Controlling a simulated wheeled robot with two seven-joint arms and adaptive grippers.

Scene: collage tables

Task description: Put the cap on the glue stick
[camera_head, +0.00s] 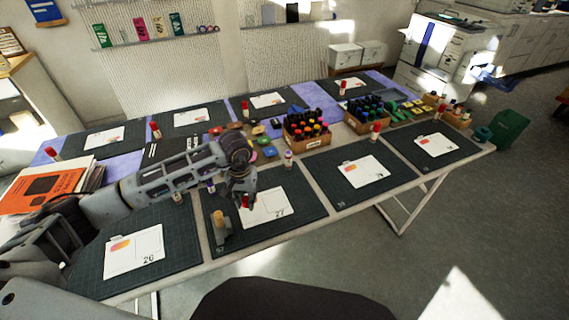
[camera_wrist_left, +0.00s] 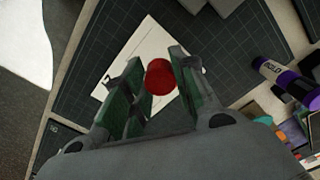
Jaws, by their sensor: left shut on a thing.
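My left gripper (camera_head: 241,200) is over the mat with the card marked 27. It is shut on a red cap (camera_head: 246,202). In the left wrist view the red cap (camera_wrist_left: 159,77) shows between the green-padded fingers, above the white card. A white, black and purple stick (camera_wrist_left: 288,80), which looks like the glue stick, shows at the right of that view, apart from the gripper. In the head view a small purple and white piece (camera_head: 211,186) shows just beside my left forearm, partly hidden. My right gripper is not in view.
A tan-topped piece on a grey base (camera_head: 219,218) stands at the left of this mat. Red-capped sticks stand by other mats. A bottle crate (camera_head: 307,142) is behind, and a book pile with an orange cover (camera_head: 40,190) is at left. The mat's front right is clear.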

